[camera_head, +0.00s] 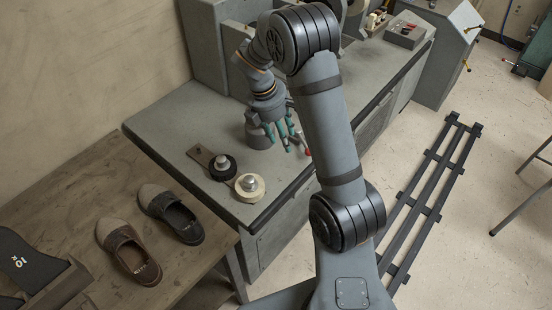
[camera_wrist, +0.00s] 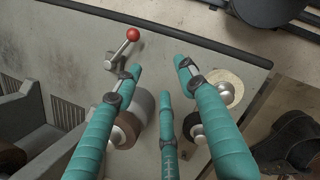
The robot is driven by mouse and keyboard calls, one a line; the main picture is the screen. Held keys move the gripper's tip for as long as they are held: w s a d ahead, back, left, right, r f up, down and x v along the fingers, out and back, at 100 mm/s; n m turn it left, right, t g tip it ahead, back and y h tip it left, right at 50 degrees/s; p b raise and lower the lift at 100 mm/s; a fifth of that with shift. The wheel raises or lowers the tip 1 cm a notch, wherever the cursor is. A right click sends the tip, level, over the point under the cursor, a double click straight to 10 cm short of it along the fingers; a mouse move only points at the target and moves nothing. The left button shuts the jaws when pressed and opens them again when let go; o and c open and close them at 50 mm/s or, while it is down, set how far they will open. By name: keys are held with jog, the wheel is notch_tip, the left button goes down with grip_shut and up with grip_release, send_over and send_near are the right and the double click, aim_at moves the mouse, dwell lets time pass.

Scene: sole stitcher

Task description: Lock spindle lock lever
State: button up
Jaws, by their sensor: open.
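The lever (camera_wrist: 119,50) is a short metal arm with a red ball knob (camera_wrist: 133,34), in the upper left of the wrist view. In the head view the red knob (camera_head: 307,151) shows partly, beside my fingers and close to my forearm. My gripper (camera_wrist: 158,70) has three teal fingers, spread open and empty. The left fingertip lies just below the lever in the wrist view; I cannot tell whether they touch. In the head view my gripper (camera_head: 284,135) is over the grey machine top. A grey cylinder (camera_wrist: 142,104) shows between the fingers, partly hidden.
A black spool (camera_head: 222,168) and a cream spool (camera_head: 250,188) stand on the grey worktop (camera_head: 170,125). Two shoes, one brown (camera_head: 128,250) and one dark (camera_head: 171,214), lie on the wooden bench (camera_head: 85,195) at the left. A dark slatted rack (camera_head: 428,210) lies on the floor at right.

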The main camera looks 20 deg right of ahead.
jog(key=shift+w+a+n, duration=0.35)
jog(key=shift+a+n, duration=0.15)
jog(key=shift+n, duration=0.1)
jog(key=shift+c, duration=1.2)
jog(key=shift+d, duration=0.1)
jog(key=c, duration=0.4)
jog(key=shift+f, duration=0.2)
jog(key=shift+c, duration=1.2)
jog(key=x, duration=0.9)
jog(key=shift+s+d, duration=0.1)
jog(key=shift+d, duration=0.05)
grip_shut()
jog(key=d, duration=0.1)
jog(key=d+p, duration=0.1)
jog(key=d, duration=0.1)
jog(key=shift+f, duration=0.4)
jog(key=shift+d+f, duration=0.2)
jog(key=shift+d, duration=0.3)
jog(key=shift+n, duration=0.3)
